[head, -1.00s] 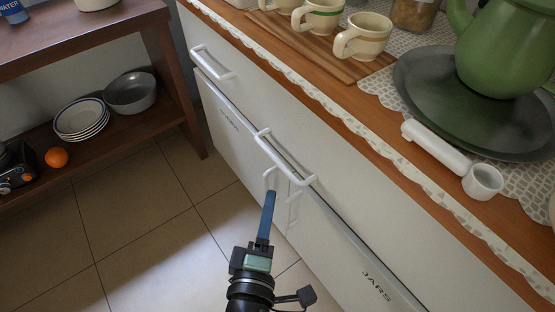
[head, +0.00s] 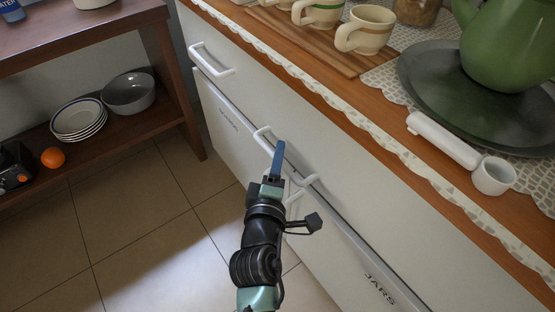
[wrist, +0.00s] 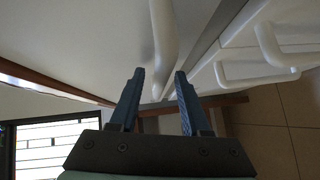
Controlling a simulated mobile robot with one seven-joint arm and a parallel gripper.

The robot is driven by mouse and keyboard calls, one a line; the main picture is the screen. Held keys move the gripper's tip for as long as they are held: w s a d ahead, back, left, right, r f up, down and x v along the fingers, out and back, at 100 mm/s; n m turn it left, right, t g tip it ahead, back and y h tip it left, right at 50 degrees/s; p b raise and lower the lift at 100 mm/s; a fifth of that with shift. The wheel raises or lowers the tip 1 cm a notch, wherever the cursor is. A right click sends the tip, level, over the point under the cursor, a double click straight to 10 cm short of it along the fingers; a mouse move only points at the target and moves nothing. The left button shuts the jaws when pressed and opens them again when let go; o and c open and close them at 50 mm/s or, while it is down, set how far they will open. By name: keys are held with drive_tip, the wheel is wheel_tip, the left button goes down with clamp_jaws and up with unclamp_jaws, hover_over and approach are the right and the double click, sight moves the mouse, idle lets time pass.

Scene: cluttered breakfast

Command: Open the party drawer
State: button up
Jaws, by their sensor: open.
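The white cabinet has a drawer front (head: 345,165) with a white bar handle (head: 262,132) near the middle, partly hidden by my gripper. Another white bar handle (head: 212,68) is on the drawer front to the left. Both fronts look shut. I see no label reading "party". My gripper (head: 277,150) has its blue fingers at the middle handle. In the wrist view my gripper (wrist: 159,72) is open, with a white handle bar (wrist: 163,40) in line with the gap between its fingers. I cannot tell whether they touch.
Lower doors carry white handles (head: 293,200); one door reads "JARS" (head: 380,289). The wooden countertop (head: 300,50) above holds cups (head: 366,30), a dark tray (head: 425,85) and a green kettle (head: 510,45). A brown shelf (head: 120,155) stands left. The floor between is clear.

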drive_tip(key=shift+c, duration=0.3)
clamp_jaws()
idle(1.2)
